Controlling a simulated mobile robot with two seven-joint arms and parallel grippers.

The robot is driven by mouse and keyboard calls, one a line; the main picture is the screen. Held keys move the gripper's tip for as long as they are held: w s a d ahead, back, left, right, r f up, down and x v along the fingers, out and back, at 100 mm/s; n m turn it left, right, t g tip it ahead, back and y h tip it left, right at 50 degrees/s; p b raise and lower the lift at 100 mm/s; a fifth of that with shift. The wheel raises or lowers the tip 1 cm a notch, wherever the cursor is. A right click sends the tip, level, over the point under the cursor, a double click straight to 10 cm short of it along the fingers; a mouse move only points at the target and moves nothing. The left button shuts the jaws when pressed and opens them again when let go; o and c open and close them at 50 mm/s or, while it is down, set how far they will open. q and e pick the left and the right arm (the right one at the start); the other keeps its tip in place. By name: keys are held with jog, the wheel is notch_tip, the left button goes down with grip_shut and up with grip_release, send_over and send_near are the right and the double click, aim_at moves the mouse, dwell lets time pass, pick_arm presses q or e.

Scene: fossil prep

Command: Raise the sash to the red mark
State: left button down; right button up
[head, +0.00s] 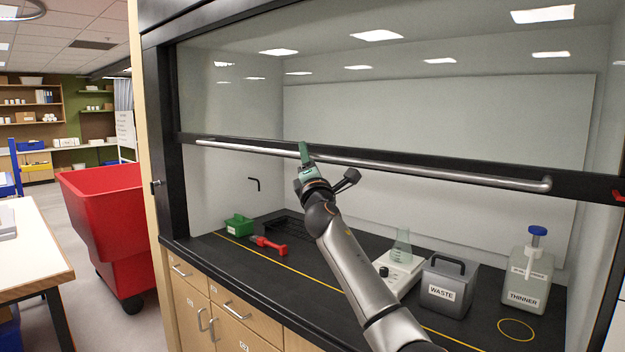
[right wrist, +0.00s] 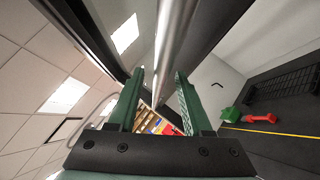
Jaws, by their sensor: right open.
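The fume hood's glass sash (head: 230,95) is partly raised, with an open gap below its black bottom rail (head: 420,168). A long silver handle bar (head: 450,176) runs along this rail. A small red mark (head: 618,196) shows at the right edge of the head view, near the rail's right end. My right gripper (head: 305,152) is at the handle bar, left of its middle. In the right wrist view its green fingers (right wrist: 159,90) are open, and the bar (right wrist: 172,45) runs in line between them. Whether they touch it I cannot tell. My left gripper is out of view.
Inside the hood are a green bin (head: 238,225), a red tool (head: 268,245), a flask (head: 401,245) on a white device, a grey WASTE container (head: 448,290) and a THINNER bottle (head: 526,285). A red cart (head: 105,220) stands left of the hood.

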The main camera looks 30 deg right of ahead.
jog(key=b+v, duration=0.1)
jog(key=v, duration=1)
jog(key=shift+s, duration=0.15)
jog(key=shift+f, duration=0.2)
dwell(0.9)
